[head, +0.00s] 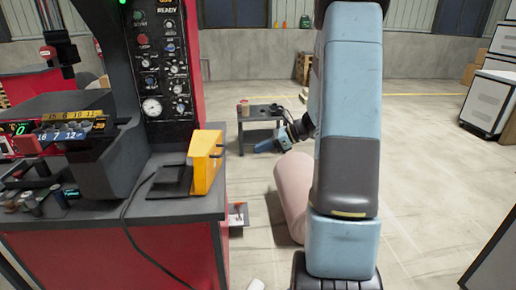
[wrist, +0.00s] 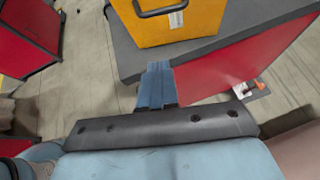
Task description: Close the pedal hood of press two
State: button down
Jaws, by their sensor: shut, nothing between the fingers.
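The yellow pedal hood (head: 205,162) stands upright at the right end of the red press's dark table (head: 150,208), with a flat black plate to its left. In the wrist view the hood (wrist: 185,28) shows at the top, with a black bar handle and a small pale label on its face. My gripper (head: 262,146) is to the right of the hood in the head view, apart from it and pointing left. In the wrist view my gripper's blue fingers (wrist: 156,84) are together and empty, just below the table edge in the picture. No press number is readable.
A black control panel (head: 165,75) with a gauge and buttons rises behind the table. A black cable hangs over the table's front. A small dark side table (head: 262,112) stands behind my gripper. The floor to the right of my arm is mostly clear; a white cabinet (head: 490,100) stands far right.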

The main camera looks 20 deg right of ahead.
jog(key=w+a+f, duration=0.2)
jog(key=w+a, duration=0.3)
jog(key=a, duration=0.4)
jog(key=shift+w+f, duration=0.15)
jog(key=shift+f, duration=0.15)
jog(key=shift+a, duration=0.1)
